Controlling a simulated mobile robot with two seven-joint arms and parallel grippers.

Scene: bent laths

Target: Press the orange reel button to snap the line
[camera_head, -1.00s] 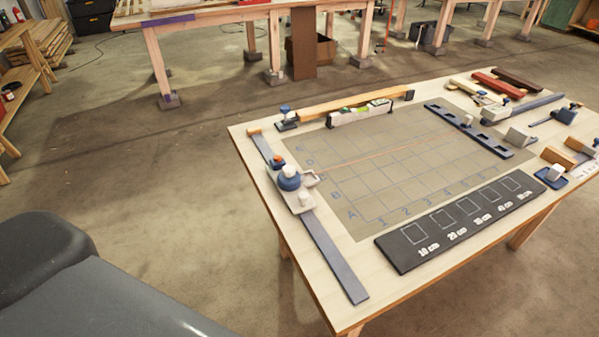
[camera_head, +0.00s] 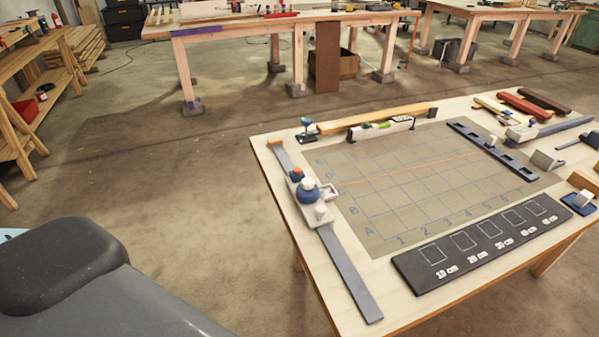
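The orange reel button (camera_head: 297,172) is a small knob at the far end of a white and blue reel device (camera_head: 309,191). The device sits on a long grey rail (camera_head: 347,272) along the table's left edge. A thin orange line (camera_head: 400,173) runs from near the device across the grey gridded mat (camera_head: 385,215), toward a dark slotted bar (camera_head: 490,150) on the right. Neither of my grippers is in view, and nothing touches the button.
A black board with marked squares (camera_head: 405,266) lies along the table's front. A spirit level (camera_head: 381,128) and a wooden lath (camera_head: 372,117) lie at the back. Blocks and coloured laths crowd the right side. Open floor (camera_head: 190,210) lies left of the table.

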